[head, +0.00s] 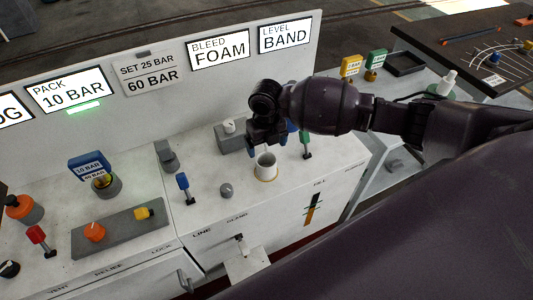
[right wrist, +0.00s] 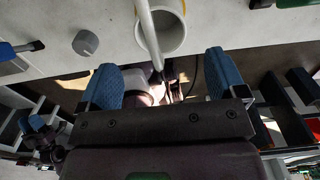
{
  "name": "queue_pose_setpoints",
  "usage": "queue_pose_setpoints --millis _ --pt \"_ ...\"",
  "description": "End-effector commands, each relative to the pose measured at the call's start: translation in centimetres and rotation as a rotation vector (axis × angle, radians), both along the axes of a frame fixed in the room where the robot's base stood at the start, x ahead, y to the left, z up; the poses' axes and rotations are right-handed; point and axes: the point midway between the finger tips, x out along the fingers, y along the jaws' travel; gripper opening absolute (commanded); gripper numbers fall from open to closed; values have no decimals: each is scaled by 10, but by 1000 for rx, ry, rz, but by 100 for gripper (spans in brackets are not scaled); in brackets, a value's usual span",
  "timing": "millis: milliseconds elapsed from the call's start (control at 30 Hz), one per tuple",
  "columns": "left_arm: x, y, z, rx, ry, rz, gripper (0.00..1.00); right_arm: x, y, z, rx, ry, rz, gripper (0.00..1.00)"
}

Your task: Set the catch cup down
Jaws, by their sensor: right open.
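The catch cup (head: 265,167) is a small white cup with a tan lower rim. It stands upright on the white console top, near its front edge. In the right wrist view the cup (right wrist: 172,32) shows its open mouth, with a thin pale bar crossing its left side. My right gripper (head: 268,138) is just behind and above the cup in the head view. In the right wrist view its two blue-padded fingers (right wrist: 165,78) are spread wide with nothing between them; the cup lies beyond the tips, apart from them.
A grey knob (head: 226,190) and a blue-handled lever (head: 184,188) stand left of the cup. A green-handled lever (head: 305,144) stands to its right. A grey box with a white knob (head: 230,128) is behind. A small ledge (head: 246,263) juts out below the console front.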

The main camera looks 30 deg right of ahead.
Motion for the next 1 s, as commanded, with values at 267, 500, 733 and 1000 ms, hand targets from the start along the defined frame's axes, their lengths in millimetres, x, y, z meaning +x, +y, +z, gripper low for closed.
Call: queue_pose_setpoints --millis 267,500,733,1000 --pt "-2 0 -1 1 4 1 43 -3 4 12 16 -7 -28 90" --pt "-1 0 -1 0 3 0 43 -29 51 -26 219 -97 -384 90" --pt "0 0 0 0 0 0 43 -56 87 -49 512 -153 -906 90" --pt "3 0 1 0 -5 -2 43 -90 83 -62 869 -143 -1590 90"
